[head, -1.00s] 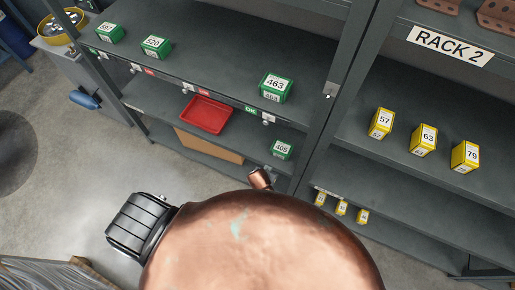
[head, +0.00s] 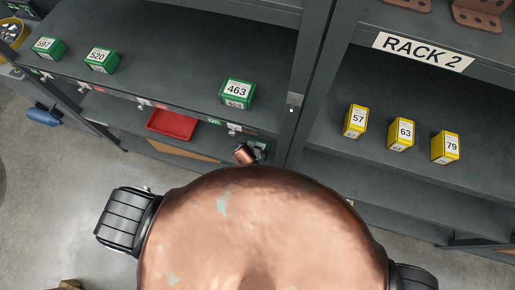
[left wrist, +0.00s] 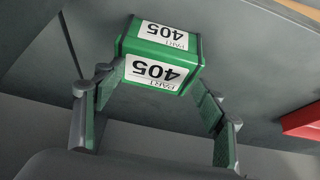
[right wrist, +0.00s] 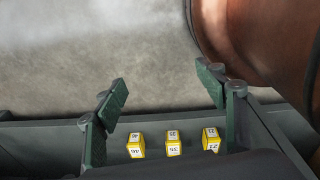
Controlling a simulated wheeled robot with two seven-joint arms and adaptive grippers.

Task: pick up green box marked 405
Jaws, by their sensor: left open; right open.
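The green box marked 405 (left wrist: 158,58) is in the left wrist view, with white labels on two of its faces, on a grey shelf. In the head view only a sliver of green (head: 263,146) shows there, mostly hidden by a copper-coloured part. My left gripper (left wrist: 158,95) is open, with one finger on each side of the near part of the box. I cannot tell whether either finger touches it. My right gripper (right wrist: 165,90) is open and empty, above a shelf with small yellow boxes (right wrist: 173,143).
Green boxes 597 (head: 44,48), 520 (head: 101,60) and 463 (head: 238,93) stand on the shelf above. A red tray (head: 172,125) lies left of 405. Yellow boxes 57 (head: 355,121), 63 (head: 401,133) and 79 (head: 445,147) stand on rack 2.

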